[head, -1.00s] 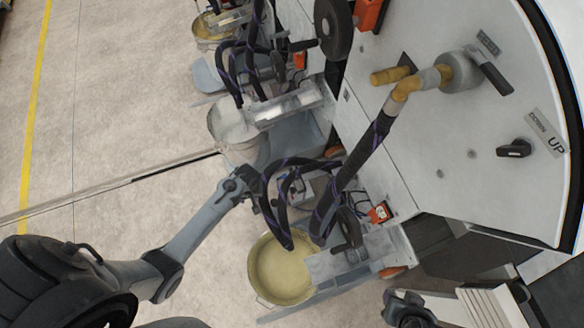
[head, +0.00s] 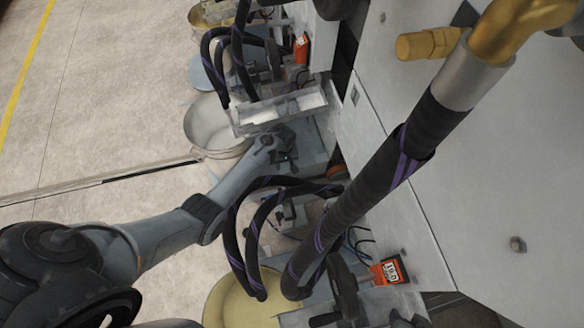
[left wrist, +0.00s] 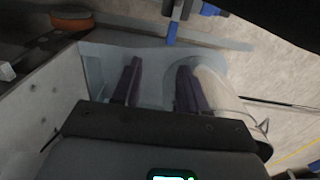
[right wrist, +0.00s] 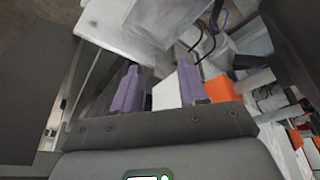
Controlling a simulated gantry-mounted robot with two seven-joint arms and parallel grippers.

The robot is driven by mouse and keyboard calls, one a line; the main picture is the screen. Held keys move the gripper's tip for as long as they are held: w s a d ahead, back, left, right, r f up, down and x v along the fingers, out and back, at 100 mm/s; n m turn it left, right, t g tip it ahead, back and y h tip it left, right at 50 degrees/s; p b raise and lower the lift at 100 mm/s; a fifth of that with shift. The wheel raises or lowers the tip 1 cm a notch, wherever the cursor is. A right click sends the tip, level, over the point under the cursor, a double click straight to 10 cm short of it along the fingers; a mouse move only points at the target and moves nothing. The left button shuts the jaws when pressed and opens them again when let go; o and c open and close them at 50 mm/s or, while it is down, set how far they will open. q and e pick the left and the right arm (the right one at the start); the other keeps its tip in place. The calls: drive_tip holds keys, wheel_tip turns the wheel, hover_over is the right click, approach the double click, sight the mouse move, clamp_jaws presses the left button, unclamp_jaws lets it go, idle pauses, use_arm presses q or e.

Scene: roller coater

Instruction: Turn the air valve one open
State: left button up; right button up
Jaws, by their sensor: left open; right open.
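I cannot tell for sure which part is air valve one; no label for it is readable. Small blue parts (left wrist: 172,30) show at the top of the left wrist view, ahead of the fingers. My left gripper (head: 286,150) is between the far white bucket and the machine, below the far pump's grey tray. In the left wrist view its purple fingers (left wrist: 158,80) are apart, with nothing held. My right gripper (right wrist: 160,82) has its fingers apart before a white block and an orange part (right wrist: 218,89). Whether it touches them is unclear.
Thick black hoses (head: 350,200) hang close beside my left arm. A white bucket (head: 205,130) and a yellow paint bucket (head: 235,305) stand on the floor. An orange box (head: 390,270) is low by the machine wall (head: 470,190). Open floor (head: 110,120) lies left.

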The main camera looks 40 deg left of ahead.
use_arm(q)
drive_tip(key=b, duration=0.2)
hover_over(282, 182)
drive_tip(key=f, duration=0.4)
drive_tip(key=shift+s+f, duration=0.35)
drive_tip(key=shift+s, duration=0.05)
drive_tip(key=f+b, duration=0.1)
drive_tip(key=f, duration=0.1)
drive_tip(key=f+b, duration=0.1)
drive_tip(key=w+f+b, duration=0.1)
drive_tip(key=f+b, duration=0.1)
drive_tip(key=shift+a+f, duration=0.1)
drive_tip(key=shift+f, duration=0.2)
drive_tip(key=shift+s+f+b, duration=0.15)
drive_tip(key=shift+f+b, duration=0.25)
drive_tip(key=shift+f, duration=0.1)
use_arm(e)
drive_tip(key=s+f, duration=0.3)
drive_tip(key=f, duration=0.5)
drive_tip(key=shift+f, duration=0.15)
drive_tip(key=shift+d, duration=0.1)
use_arm(q)
drive_tip(key=c, duration=0.4)
clamp_jaws()
use_arm(e)
drive_tip(key=shift+s, duration=0.1)
